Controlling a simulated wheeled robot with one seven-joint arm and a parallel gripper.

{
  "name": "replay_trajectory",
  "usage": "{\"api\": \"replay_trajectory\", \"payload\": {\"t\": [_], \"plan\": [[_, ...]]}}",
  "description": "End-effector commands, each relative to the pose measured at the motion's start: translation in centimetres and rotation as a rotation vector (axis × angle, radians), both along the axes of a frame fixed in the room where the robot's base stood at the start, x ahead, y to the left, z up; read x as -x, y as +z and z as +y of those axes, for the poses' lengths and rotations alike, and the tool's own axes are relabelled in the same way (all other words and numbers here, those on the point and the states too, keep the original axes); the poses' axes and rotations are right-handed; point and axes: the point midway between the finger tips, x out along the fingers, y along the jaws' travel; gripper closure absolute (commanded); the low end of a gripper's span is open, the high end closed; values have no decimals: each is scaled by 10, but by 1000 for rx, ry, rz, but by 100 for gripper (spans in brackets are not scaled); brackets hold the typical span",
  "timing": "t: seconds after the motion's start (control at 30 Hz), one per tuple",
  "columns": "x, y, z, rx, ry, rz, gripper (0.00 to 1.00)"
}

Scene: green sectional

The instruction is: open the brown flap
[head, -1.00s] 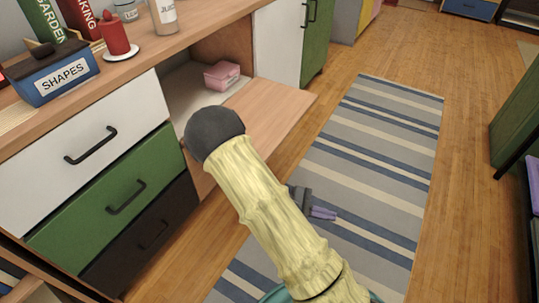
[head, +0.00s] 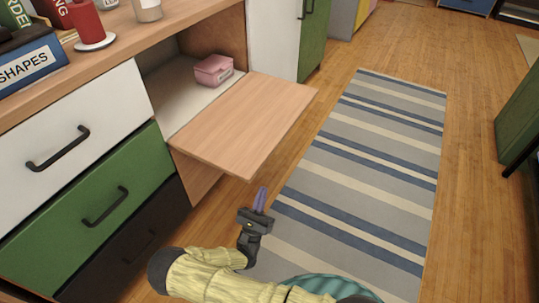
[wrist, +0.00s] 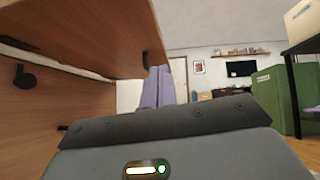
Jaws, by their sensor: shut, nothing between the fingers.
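The brown flap (head: 245,122) is folded down and stands out roughly level from the cabinet front, leaving the compartment behind it open. My gripper (head: 262,192) is in front of and below the flap's near corner in the head view, apart from it in the picture. Its purple fingers are together and empty. In the wrist view the gripper's fingers (wrist: 158,85) point forward, beside the edge of a brown panel (wrist: 120,35) that looks like the flap. I cannot tell whether they touch.
A pink box (head: 213,70) sits inside the open compartment. White (head: 70,125), green (head: 100,200) and dark brown (head: 135,245) drawers with handles stand left of the flap. A striped rug (head: 370,160) and clear wooden floor lie to the right.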

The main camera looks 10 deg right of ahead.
Motion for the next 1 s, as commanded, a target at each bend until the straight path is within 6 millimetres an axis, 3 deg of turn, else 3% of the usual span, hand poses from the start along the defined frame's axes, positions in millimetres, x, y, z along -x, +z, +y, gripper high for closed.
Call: {"api": "replay_trajectory", "payload": {"t": [0.37, 0.9, 1.0], "plan": [[-8, 11, -6, -4, -7, 0, 100], [-65, 77, -39, -5, -12, 0, 100], [-64, 95, -35, -5, -9, -1, 100]]}}
